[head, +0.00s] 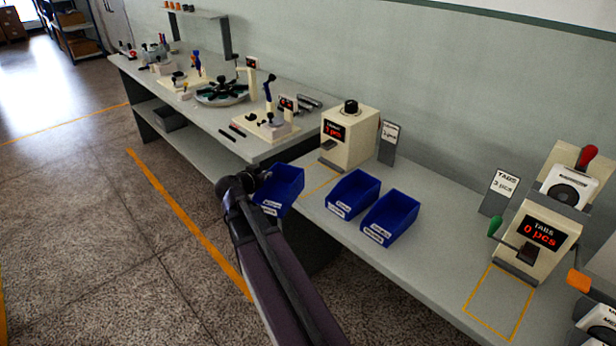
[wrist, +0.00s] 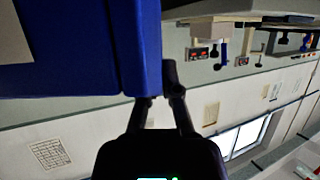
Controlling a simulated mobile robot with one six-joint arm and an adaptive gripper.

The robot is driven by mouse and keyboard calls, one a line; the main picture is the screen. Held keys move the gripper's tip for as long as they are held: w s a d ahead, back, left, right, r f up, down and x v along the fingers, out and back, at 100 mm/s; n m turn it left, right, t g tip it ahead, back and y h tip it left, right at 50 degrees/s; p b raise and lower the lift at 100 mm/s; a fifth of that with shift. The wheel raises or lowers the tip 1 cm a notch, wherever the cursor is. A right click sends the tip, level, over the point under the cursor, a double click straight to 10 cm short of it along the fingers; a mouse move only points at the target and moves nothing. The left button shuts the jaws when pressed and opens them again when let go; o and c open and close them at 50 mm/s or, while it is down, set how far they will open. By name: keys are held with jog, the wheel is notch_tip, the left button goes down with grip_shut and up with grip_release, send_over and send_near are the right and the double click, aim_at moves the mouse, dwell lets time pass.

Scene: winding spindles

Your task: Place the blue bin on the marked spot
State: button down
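My gripper (wrist: 160,92) is shut on the rim of a blue bin (head: 284,188), left of the bench edge and apart from the other bins. The held bin's wall (wrist: 145,45) fills the upper left of the wrist view; in the head view my arm covers part of it. A yellow outlined spot (head: 478,316) lies empty on the bench before the dispenser reading "TABS 0 pcs" (head: 541,236). Another yellow outline (head: 318,188) lies before the dispenser at the back (head: 350,135), partly hidden by the held bin.
Two more blue bins, one (head: 352,194) and another (head: 391,215), stand side by side on the grey bench (head: 425,265). Sign cards (head: 498,192) stand along the wall. A green-tipped lever and an orange-tipped one project near the TABS dispenser. The bench between bins and spot is clear.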

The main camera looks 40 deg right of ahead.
jog(key=shift+w, duration=0.1)
dwell(0.3)
jog(key=w+a+f+m+g+b, duration=0.1)
jog(key=w+a+m+g, duration=0.1)
jog(key=a, duration=0.3)
jog(key=w+a+f+m+g+h+b, duration=0.1)
jog(key=w+a+f+m+g+b, duration=0.1)
jog(key=a, duration=0.4)
jog(key=shift+w+g, duration=0.45)
jog(key=shift+g, duration=0.05)
jog(key=shift+d+f, duration=0.1)
jog(key=shift+d, duration=0.05)
